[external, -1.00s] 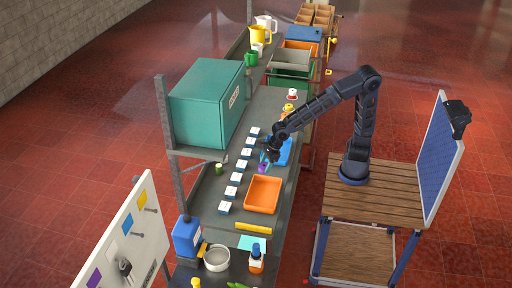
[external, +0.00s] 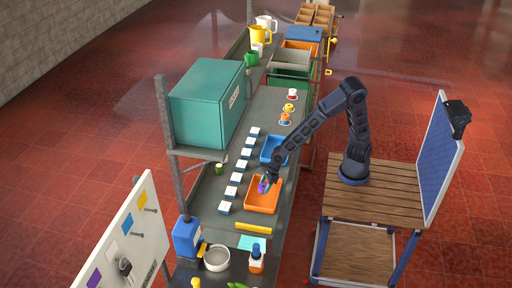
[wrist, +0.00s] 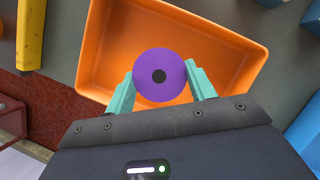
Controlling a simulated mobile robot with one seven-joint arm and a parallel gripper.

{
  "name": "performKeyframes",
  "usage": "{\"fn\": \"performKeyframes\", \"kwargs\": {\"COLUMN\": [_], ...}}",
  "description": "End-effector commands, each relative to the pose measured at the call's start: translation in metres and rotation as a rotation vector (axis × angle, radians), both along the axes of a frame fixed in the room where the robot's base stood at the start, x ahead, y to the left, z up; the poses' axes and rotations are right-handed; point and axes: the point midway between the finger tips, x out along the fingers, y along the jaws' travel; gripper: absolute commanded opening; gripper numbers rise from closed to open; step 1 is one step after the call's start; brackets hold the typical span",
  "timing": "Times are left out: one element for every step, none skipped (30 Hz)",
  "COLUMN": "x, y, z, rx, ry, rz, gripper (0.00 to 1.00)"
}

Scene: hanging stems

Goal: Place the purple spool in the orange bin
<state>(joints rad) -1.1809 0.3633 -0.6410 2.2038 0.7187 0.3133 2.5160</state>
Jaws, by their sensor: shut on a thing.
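The purple spool (wrist: 159,66) is held between the two teal fingers of my gripper (wrist: 160,84), with its round end and dark centre hole facing the wrist camera. In the external view the spool (external: 263,187) shows as a small purple patch at my gripper (external: 267,182). The orange bin (external: 262,207) stands on the bench, and the spool is over its far part. In the wrist view the bin (wrist: 235,48) spreads out behind and below the spool. I cannot tell the exact height of the spool above the bin floor.
A blue bin (external: 273,151) stands just beyond the orange bin. A row of white-topped blue blocks (external: 237,178) runs along the left. A yellow bar (external: 253,227) lies at the near side. Several small spools (external: 285,117) stand farther back.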

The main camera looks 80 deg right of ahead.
Motion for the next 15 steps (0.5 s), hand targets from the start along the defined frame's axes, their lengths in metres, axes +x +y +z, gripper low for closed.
{"fn": "performKeyframes", "kwargs": {"x": [0.0,0.0,0.0,0.0,0.0,0.0,0.0,0.0,0.0,0.0,0.0,0.0,0.0,0.0,0.0], "y": [0.0,0.0,0.0,0.0,0.0,-0.001,-0.001,-0.001,-0.001,-0.001,-0.001,-0.001,-0.001,-0.001,-0.001], "z": [-0.002,-0.003,-0.004,-0.005,-0.007,-0.01,-0.013,-0.016,-0.02,-0.023,-0.026,-0.029,-0.032,-0.034,-0.037], "rx": [0.0,0.0,0.0,-0.001,0.0,-0.001,-0.001,-0.003,-0.002,-0.001,-0.002,-0.001,0.0,-0.001,-0.002], "ry": [0.0,0.0,0.0,0.001,0.001,0.002,0.003,0.003,0.002,0.002,0.002,0.003,0.002,0.002,0.001], "rz": [0.001,0.001,0.001,0.001,-0.001,-0.002,-0.002,-0.001,-0.002,-0.002,-0.002,-0.001,-0.002,-0.002,-0.001], "gripper": [0.31,0.31,0.31,0.31,0.31,0.31,0.31,0.31,0.31,0.31,0.31,0.31,0.31,0.31,0.31]}}
